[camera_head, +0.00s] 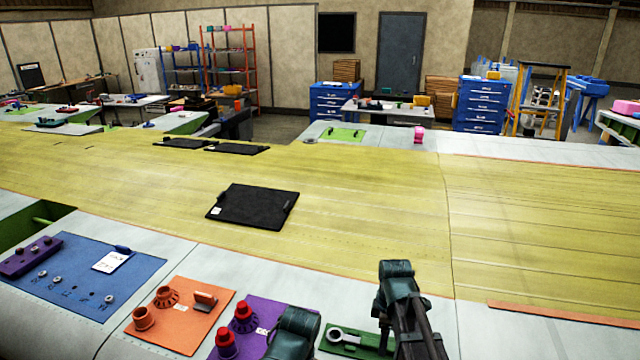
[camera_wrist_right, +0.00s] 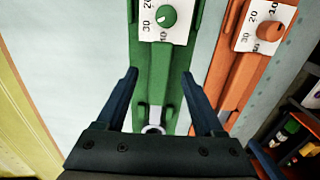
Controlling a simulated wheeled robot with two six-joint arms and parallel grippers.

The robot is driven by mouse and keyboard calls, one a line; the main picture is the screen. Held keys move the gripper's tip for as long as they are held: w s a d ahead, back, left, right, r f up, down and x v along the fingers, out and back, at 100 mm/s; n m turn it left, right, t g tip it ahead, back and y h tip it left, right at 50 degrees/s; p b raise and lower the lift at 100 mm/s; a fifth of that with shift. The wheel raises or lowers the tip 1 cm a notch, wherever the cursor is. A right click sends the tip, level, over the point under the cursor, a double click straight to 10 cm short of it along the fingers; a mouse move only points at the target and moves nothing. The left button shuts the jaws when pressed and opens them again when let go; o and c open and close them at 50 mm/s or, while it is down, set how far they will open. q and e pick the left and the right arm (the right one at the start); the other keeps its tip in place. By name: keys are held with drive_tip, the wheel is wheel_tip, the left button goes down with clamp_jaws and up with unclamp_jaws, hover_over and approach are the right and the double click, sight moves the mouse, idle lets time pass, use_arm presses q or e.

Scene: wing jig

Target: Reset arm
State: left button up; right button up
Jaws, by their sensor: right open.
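My right gripper (camera_wrist_right: 158,75) is open in the right wrist view. Its two dark blue fingers stand on either side of a green holder, with nothing between them that I can see gripped. The green holder has a round green dial (camera_wrist_right: 166,16) on a white number card. A metal ring (camera_wrist_right: 153,130) shows near the base of the fingers. In the head view my right arm (camera_head: 397,285) reaches in at the bottom centre-right, beside a green mat (camera_head: 372,342) with a ring-ended metal tool (camera_head: 337,334). My left gripper does not show.
An orange holder with an orange dial (camera_wrist_right: 271,30) lies beside the green one. Blue (camera_head: 75,270), orange (camera_head: 185,330) and purple mats with parts lie along the near edge. A black pad (camera_head: 250,207) lies on the wide yellow wing surface, which is otherwise mostly clear.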

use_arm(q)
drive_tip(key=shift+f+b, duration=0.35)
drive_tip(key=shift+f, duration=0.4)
use_arm(e)
drive_tip(key=shift+f, duration=0.7)
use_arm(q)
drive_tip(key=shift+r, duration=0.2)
use_arm(e)
drive_tip(key=shift+r, duration=0.2)
use_arm(q)
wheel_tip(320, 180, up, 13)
drive_tip(key=p, duration=1.4)
use_arm(e)
wheel_tip(320, 180, up, 13)
use_arm(q)
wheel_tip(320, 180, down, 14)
drive_tip(key=b, duration=1.4)
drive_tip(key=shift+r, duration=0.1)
use_arm(e)
wheel_tip(320, 180, down, 14)
drive_tip(key=shift+r, duration=0.1)
wheel_tip(320, 180, up, 7)
drive_tip(key=p, duration=0.6)
drive_tip(key=shift+f, duration=0.2)
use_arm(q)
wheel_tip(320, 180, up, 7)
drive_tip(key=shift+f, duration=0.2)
use_arm(e)
drive_tip(key=shift+a+f, duration=0.1)
